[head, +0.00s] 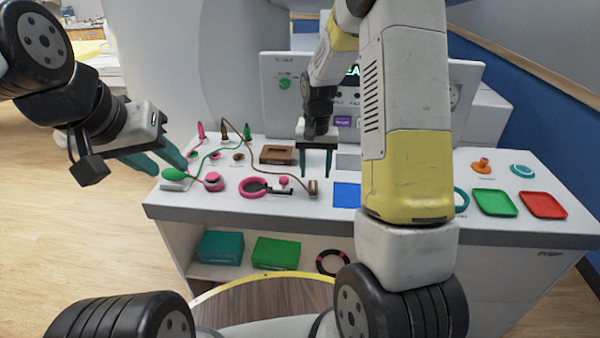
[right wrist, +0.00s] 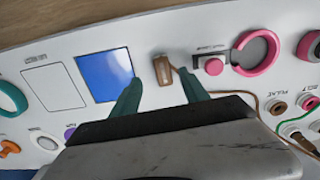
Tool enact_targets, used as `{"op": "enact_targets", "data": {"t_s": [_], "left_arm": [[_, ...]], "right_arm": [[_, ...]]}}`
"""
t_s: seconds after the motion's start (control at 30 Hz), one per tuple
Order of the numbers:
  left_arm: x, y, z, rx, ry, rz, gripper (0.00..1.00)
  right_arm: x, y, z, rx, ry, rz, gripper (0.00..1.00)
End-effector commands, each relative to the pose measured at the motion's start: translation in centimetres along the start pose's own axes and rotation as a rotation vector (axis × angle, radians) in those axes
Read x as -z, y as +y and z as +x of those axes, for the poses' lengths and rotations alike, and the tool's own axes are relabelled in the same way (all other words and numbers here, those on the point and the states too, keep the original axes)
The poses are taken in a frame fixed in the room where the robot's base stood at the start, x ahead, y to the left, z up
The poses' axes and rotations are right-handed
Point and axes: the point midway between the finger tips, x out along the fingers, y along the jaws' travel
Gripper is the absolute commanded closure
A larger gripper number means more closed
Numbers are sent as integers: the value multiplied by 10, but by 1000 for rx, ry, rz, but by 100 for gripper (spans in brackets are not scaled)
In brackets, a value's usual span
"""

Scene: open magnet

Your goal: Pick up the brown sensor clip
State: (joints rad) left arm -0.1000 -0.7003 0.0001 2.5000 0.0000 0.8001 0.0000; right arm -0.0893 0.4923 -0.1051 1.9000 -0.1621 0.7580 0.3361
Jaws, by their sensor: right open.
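The brown sensor clip (head: 313,187) lies near the front edge of the white console top, with a brown cable running back from it to the left. In the right wrist view the clip (right wrist: 162,70) shows between and just beyond the two fingertips. My right gripper (head: 316,171) is open and empty, its teal fingers pointing down above the console, behind the clip in the head view. Its fingers also show in the right wrist view (right wrist: 158,80), apart from each other.
A pink ring (head: 253,188) with a pink knob lies left of the clip, and a blue square (head: 347,195) lies right of it. A brown frame (head: 277,155) is behind. Green and red trays (head: 543,205) are at the right. My right forearm hides part of the console.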

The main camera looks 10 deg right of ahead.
Motion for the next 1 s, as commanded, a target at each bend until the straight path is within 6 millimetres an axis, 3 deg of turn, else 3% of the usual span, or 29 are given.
{"op": "enact_targets", "data": {"t_s": [0.4,0.7,0.73,1.0], "left_arm": [[0,0,0,0,0,0,64],[0,0,0,0,0,0,64],[0,0,0,0,0,0,64],[0,0,0,0,0,0,64]], "right_arm": [[6,-5,55,0,-3,0,47],[6,-5,61,1,1,-1,47],[6,-5,61,1,1,-1,49],[6,-5,61,1,0,-1,100]]}}
